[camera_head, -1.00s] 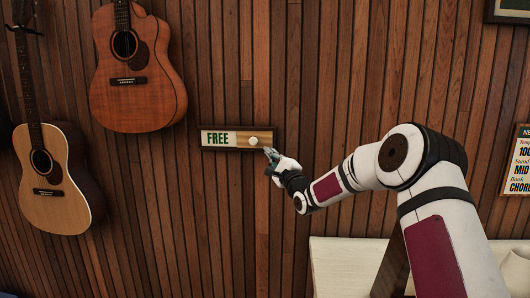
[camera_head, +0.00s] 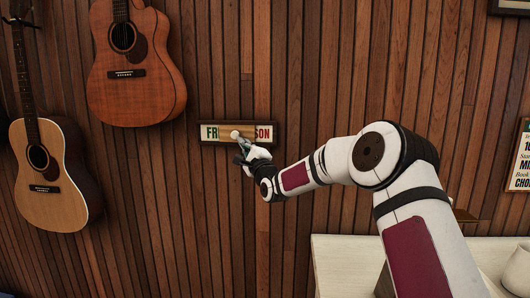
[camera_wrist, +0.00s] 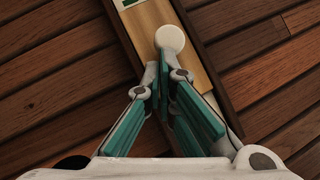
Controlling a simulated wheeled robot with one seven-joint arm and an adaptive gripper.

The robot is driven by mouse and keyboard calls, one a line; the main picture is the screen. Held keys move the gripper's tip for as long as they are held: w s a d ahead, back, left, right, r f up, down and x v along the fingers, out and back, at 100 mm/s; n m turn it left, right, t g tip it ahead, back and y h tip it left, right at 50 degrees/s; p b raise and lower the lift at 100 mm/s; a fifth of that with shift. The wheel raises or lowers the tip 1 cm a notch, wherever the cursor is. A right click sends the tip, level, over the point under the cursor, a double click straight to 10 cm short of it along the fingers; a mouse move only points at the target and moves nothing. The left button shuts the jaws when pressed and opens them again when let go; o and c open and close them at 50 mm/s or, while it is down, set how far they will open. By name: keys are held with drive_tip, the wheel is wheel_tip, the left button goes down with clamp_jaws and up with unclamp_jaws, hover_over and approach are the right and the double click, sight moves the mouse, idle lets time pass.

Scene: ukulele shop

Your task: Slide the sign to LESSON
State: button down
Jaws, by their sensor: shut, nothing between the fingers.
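The sign (camera_head: 266,132) is a long, narrow dark-framed board on the slatted wall. Its wooden slider (camera_head: 226,131) stands near the middle, with "FR" showing to its left and "SON" to its right; the letters between are covered. A round white knob (camera_head: 235,134) sticks out of the slider. My gripper (camera_head: 241,147) is shut and empty, its tips close to the knob on its lower right. In the wrist view the shut fingertips (camera_wrist: 167,62) lie just below the knob (camera_wrist: 170,38), over the slider (camera_wrist: 150,20). I cannot tell whether they touch the knob.
A reddish guitar (camera_head: 136,75) and a pale guitar (camera_head: 50,180) hang to the left of the sign. A white ledge (camera_head: 345,265) is below right, and a printed notice (camera_head: 521,160) hangs at the far right. The wall around the sign is clear.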

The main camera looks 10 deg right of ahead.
sight(220, 137)
drive_tip(key=a+b, duration=0.1)
drive_tip(key=a, duration=0.1)
drive_tip(key=w+a+b, duration=0.1)
drive_tip(key=a, duration=0.1)
drive_tip(key=w+a+b, duration=0.1)
drive_tip(key=a, duration=0.1)
drive_tip(key=shift+w+f, duration=0.1)
drive_tip(key=shift+a, duration=0.35)
